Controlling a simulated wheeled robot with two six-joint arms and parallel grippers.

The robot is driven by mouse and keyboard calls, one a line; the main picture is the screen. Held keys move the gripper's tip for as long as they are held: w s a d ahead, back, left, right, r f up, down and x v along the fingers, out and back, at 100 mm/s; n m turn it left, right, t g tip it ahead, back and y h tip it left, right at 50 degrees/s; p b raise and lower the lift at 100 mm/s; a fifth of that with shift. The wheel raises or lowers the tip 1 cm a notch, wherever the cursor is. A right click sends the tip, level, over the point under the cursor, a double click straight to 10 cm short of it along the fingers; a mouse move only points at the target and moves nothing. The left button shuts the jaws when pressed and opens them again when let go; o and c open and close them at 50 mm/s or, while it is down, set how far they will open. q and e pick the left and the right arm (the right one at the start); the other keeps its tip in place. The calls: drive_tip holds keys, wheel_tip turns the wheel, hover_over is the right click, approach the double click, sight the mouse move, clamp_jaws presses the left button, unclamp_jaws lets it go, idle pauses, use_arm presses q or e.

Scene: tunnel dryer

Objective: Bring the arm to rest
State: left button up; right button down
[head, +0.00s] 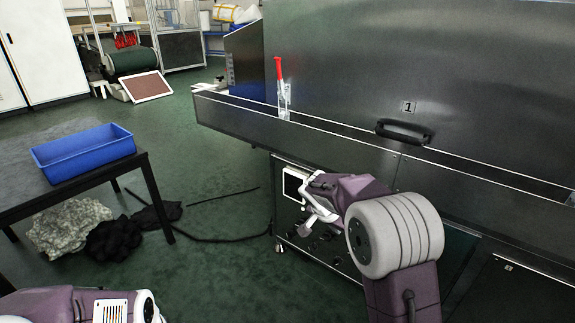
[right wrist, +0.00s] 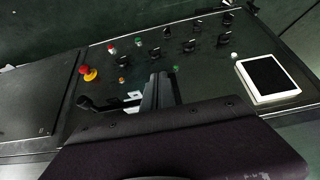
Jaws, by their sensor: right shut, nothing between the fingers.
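My right arm reaches in from the lower right of the head view, in front of the steel dryer (head: 330,55). Its gripper (head: 308,222) points down and left before the control panel on the dryer's lower front. In the right wrist view the gripper (right wrist: 160,88) is shut and empty, over the panel (right wrist: 205,75) with its knobs and buttons. I cannot tell whether it touches the panel. Of my left arm only a purple and white link shows at the bottom left of the head view; its gripper is out of view.
A red-handled toggle clamp (head: 281,88) stands on the dryer's ledge, and a black handle (head: 403,131) is on its cover. A red emergency button (right wrist: 88,73) and a white-framed screen (right wrist: 267,78) sit on the panel. A blue bin (head: 84,153) stands on a dark table at left.

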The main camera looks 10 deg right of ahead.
wheel_tip(320, 180, up, 6)
drive_tip(key=s+p, duration=0.3)
drive_tip(key=p, duration=0.1)
drive_tip(key=s+a+f+n+g+y+p, duration=0.15)
drive_tip(key=s+a+f+n, duration=0.25)
drive_tip(key=s, duration=0.7)
drive_tip(key=s+a+f+n+g+y+p, duration=0.1)
drive_tip(key=s+a+f+n+g+y, duration=0.2)
drive_tip(key=s, duration=0.7)
wheel_tip(320, 180, up, 38)
drive_tip(key=a+n+t+p, duration=0.1)
drive_tip(key=n+p, duration=0.1)
drive_tip(key=p, duration=3.6)
drive_tip(key=shift+w+a+f+n+t, duration=0.15)
drive_tip(key=shift+w+f+n+t, duration=0.05)
drive_tip(key=shift+n+t, duration=0.15)
